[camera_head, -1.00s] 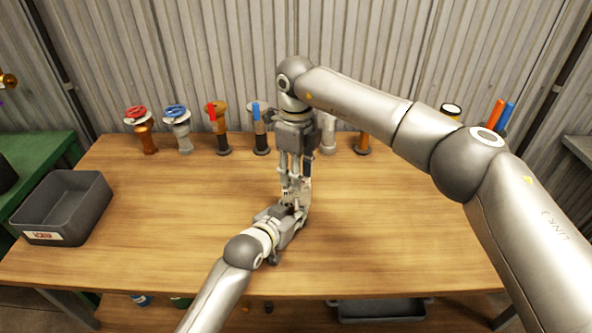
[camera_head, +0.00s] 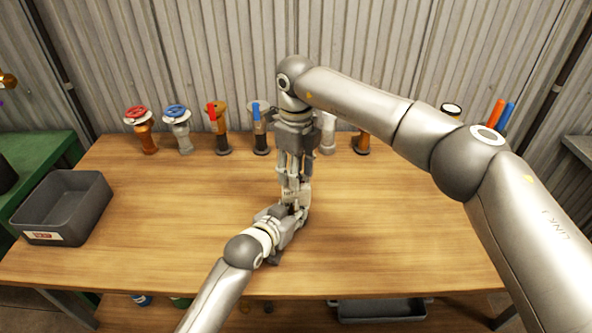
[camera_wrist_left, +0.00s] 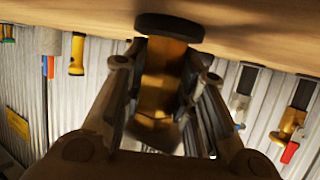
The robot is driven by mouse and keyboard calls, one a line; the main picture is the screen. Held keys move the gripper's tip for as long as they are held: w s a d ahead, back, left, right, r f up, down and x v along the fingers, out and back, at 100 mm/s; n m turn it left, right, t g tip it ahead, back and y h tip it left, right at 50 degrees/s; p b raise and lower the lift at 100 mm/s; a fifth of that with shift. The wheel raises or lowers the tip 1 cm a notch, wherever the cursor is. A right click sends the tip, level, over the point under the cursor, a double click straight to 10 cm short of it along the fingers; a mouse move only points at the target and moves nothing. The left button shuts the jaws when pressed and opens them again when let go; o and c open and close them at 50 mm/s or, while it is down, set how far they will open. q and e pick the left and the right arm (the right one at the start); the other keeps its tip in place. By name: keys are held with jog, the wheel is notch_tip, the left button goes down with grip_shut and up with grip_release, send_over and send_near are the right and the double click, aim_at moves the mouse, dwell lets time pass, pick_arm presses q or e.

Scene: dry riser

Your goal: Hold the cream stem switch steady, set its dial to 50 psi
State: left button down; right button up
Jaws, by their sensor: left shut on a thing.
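The cream stem switch (camera_head: 302,194) stands near the middle of the table, mostly hidden by my grippers; its dial reading cannot be made out. My left gripper (camera_head: 293,210) reaches in low from the front and is shut on its stem. In the left wrist view, which shows the scene upside down, an amber-brown stem (camera_wrist_left: 163,75) with a dark round base (camera_wrist_left: 170,26) on the wood sits between the left fingers (camera_wrist_left: 160,110). My right gripper (camera_head: 293,184) points straight down at the switch's top. Its fingertips overlap the cream part, and whether they grip it is unclear.
A row of valves lines the back: a red-wheel valve (camera_head: 140,122), a blue-wheel valve (camera_head: 177,122), lever valves (camera_head: 219,130) and others partly behind my right arm. A grey bin (camera_head: 97,205) is at the left. The table (camera_head: 160,220) is bare around the switch.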

notch_tip(320, 180, up, 12)
dwell(0.7)
pick_arm(q)
jog(key=c, duration=1.1)
grip_release()
